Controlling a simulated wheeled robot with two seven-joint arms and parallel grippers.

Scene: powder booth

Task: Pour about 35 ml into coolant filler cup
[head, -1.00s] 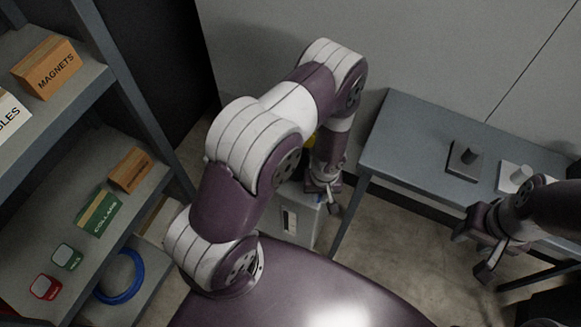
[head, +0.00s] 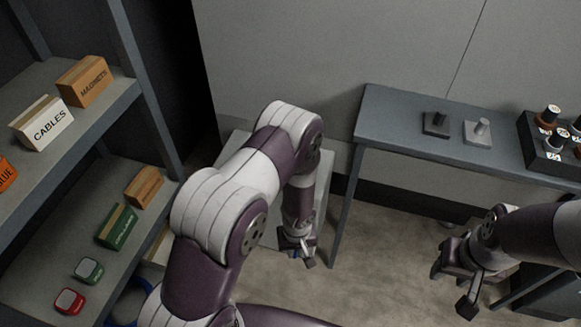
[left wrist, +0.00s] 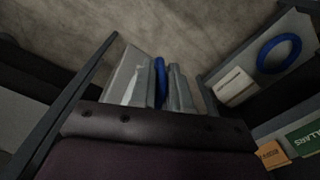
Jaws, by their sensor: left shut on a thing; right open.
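My left gripper (head: 297,250) hangs low in the head view, beside a pale grey cabinet. It is shut on a small blue thing, of which only a sliver (left wrist: 160,82) shows between the fingers in the left wrist view. I cannot tell what the thing is or whether it is tilted. My right gripper (head: 457,285) is open and empty, in front of the grey bench and below its top. I cannot make out the coolant filler cup in either view.
A grey bench (head: 400,140) carries a dark block (head: 436,126), a pale block (head: 478,138) and a black rack (head: 541,160) of capped bottles. Shelving at left holds boxes, including cables (head: 42,125) and magnets (head: 83,82). Open floor (head: 370,240) lies between the grippers.

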